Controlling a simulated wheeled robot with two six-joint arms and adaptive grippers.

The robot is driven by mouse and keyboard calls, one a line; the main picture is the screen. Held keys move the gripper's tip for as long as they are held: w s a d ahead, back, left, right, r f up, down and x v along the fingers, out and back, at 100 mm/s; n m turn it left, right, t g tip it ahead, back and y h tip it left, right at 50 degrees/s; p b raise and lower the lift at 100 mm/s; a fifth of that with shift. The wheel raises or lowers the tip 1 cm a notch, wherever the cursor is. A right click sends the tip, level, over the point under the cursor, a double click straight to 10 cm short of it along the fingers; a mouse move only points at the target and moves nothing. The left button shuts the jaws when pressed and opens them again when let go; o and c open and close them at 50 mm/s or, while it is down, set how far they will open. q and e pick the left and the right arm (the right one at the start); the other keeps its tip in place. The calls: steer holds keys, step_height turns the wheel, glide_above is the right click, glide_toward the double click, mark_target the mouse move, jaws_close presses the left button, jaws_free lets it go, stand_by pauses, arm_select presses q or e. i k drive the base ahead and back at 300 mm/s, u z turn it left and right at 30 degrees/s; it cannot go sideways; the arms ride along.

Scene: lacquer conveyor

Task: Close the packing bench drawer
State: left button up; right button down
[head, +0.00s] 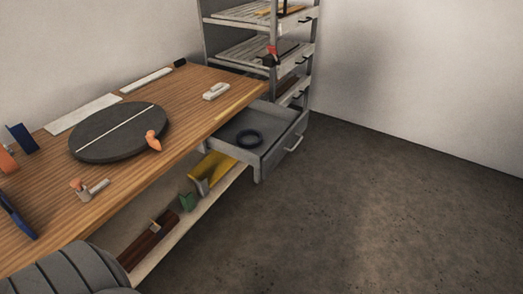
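The packing bench drawer (268,158) is grey with a light handle (294,144) on its front. It sticks out, open, from under the right end of the wooden packing bench (185,92).
On the bench lie a dark round turntable (119,132), an orange-handled tool (153,141) and a white block (216,91). A lower shelf (190,226) holds a yellow item (212,170). A rack (257,52) stands behind. The floor (390,200) right of the drawer is clear.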

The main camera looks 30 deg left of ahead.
mark_target(280, 126)
steer(key=u, duration=0.95)
steer(key=i, duration=1.05)
steer(key=u, duration=0.95)
